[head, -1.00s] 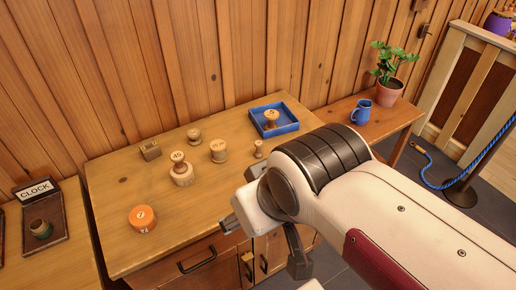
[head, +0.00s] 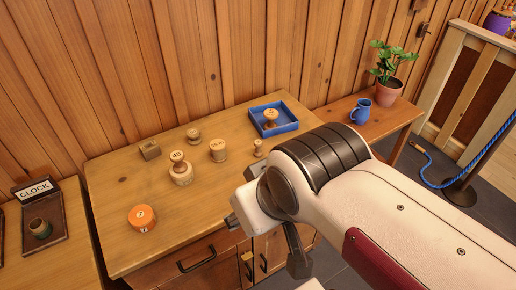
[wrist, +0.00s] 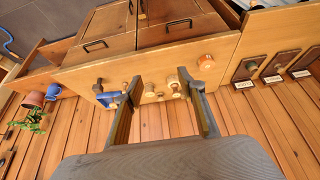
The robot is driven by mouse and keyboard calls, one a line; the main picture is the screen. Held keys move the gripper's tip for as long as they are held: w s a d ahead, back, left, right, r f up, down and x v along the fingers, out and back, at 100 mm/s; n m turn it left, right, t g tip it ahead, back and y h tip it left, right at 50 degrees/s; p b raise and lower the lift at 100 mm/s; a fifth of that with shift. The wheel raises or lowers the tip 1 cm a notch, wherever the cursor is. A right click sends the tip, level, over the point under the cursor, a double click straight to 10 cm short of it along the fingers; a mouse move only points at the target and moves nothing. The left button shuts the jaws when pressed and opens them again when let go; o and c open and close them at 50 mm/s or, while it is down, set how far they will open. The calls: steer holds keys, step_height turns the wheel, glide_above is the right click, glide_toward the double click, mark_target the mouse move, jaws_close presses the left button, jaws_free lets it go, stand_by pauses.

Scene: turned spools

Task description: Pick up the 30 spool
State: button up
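The spool I take for the 30 spool (head: 218,151) is a wide, pale wooden one near the middle of the table; its top label is too small to read surely. It also shows in the wrist view (wrist: 149,91), just inside the left finger. A stacked spool marked 45 (head: 181,174) stands left of it, and it shows between the fingers in the wrist view (wrist: 173,84). My gripper (wrist: 166,85) is open and empty, apart from the spools. In the head view, my arm hides most of the gripper at the table's front right.
An orange-topped spool (head: 142,218) stands at the front left. A blue tray (head: 287,127) holds a knobbed spool (head: 270,118). Small spools stand at the back (head: 193,135) and right (head: 258,148), and a square block (head: 150,150) at back left. The front middle is clear.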

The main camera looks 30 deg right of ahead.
steer(key=m+t+h, duration=0.1)
steer(key=t+h, duration=0.2)
steer(key=t, duration=0.2)
glide_above(260, 147)
steer(key=s+a, duration=0.6)
step_height(260, 147, down, 14)
steer(key=d+f, duration=0.1)
steer(key=f, duration=0.1)
steer(key=d+f+t, duration=0.1)
steer(key=f, duration=0.1)
steer(key=d+f+t, duration=0.1)
steer(key=d+f, duration=0.1)
steer(key=shift+w+f+m, duration=0.3)
steer(key=shift+w+m, duration=0.05)
steer(key=shift+m, duration=0.05)
steer(key=shift+s+d+f+t, duration=0.2)
steer(key=shift+d+f+t, duration=0.2)
steer(key=shift+f+t, duration=0.25)
steer(key=shift+x, duration=1.3)
steer(key=shift+f, duration=0.15)
